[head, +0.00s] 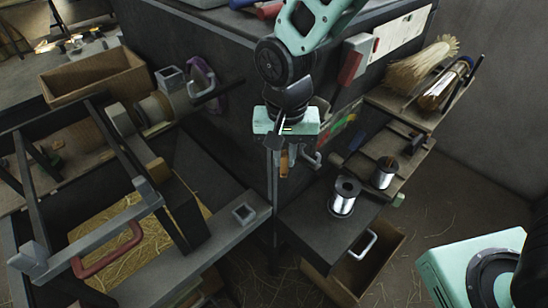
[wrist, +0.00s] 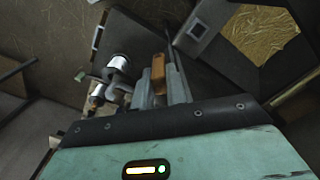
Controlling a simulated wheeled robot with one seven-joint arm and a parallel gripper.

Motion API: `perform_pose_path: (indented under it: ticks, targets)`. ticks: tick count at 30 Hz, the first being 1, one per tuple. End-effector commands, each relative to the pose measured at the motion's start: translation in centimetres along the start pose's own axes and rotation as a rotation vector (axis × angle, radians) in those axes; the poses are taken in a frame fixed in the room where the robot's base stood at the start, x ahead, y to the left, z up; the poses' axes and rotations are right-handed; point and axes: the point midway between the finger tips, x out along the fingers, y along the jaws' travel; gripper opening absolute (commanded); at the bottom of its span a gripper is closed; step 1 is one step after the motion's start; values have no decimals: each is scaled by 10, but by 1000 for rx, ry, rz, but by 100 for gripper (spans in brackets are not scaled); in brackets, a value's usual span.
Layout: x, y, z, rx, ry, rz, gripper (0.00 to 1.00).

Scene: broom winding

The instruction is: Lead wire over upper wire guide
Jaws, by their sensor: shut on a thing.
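My gripper (head: 284,164) points down in front of the dark cabinet's corner edge. In the wrist view its grey fingers (wrist: 160,98) are closed around a small orange-brown piece (wrist: 158,72), which also shows in the head view (head: 291,157). No wire can be made out at the piece. Two spools of silvery wire stand to the right: one (head: 345,197) on the dark surface, the other (head: 385,173) on a wooden shelf. Both show at left in the wrist view, the nearer one at its middle (wrist: 120,65). I cannot tell which part is the upper wire guide.
A dark metal frame with a red handle (head: 107,252) and a shaft with rollers (head: 153,108) stand at left. Brushes (head: 423,66) lie on the right shelf. An open wooden drawer (head: 340,280) juts out below the spools. Straw litters the floor.

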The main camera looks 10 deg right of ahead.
Motion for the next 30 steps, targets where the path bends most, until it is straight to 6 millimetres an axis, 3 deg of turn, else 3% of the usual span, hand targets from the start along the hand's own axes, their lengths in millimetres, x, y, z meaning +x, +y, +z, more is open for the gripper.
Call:
perform_pose_path:
  ticks: [1, 14, 30]
  targets:
    - [5, -1, -1, 0, 5, -5, 1]
    - [-13, -6, 6, -4, -2, -2, 1]
    - [-13, -73, 26, -4, -1, -1, 1]
